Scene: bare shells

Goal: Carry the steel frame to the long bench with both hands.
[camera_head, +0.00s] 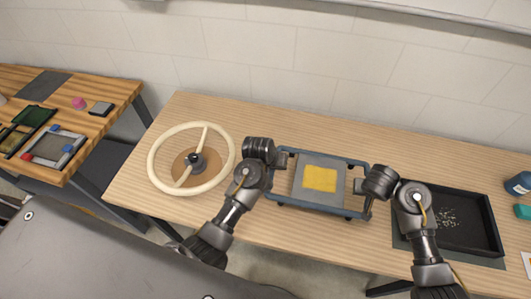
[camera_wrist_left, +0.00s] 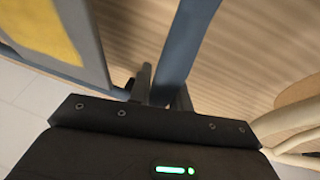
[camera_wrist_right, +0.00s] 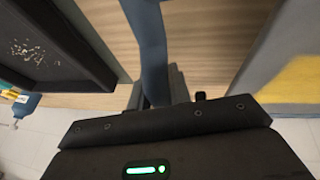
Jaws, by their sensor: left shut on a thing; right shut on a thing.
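The steel frame (camera_head: 318,208) is a blue-grey rectangular frame with a grey panel (camera_head: 304,193) and a yellow patch (camera_head: 320,178) inside it. It is at the long light-wood bench (camera_head: 290,237), in the middle of the head view; I cannot tell whether it touches the top. My left gripper (camera_head: 277,160) is shut on its left side bar, which shows in the left wrist view (camera_wrist_left: 183,45). My right gripper (camera_head: 367,193) is shut on its right side bar, which shows in the right wrist view (camera_wrist_right: 150,45). The fingertips are partly hidden.
A cream wheel (camera_head: 228,160) on a round brown base stands left of the frame. A black tray (camera_head: 490,222) with pale bits lies to the right, close to my right gripper. A second wooden table (camera_head: 120,95) with small items stands at far left. A white wall rises behind.

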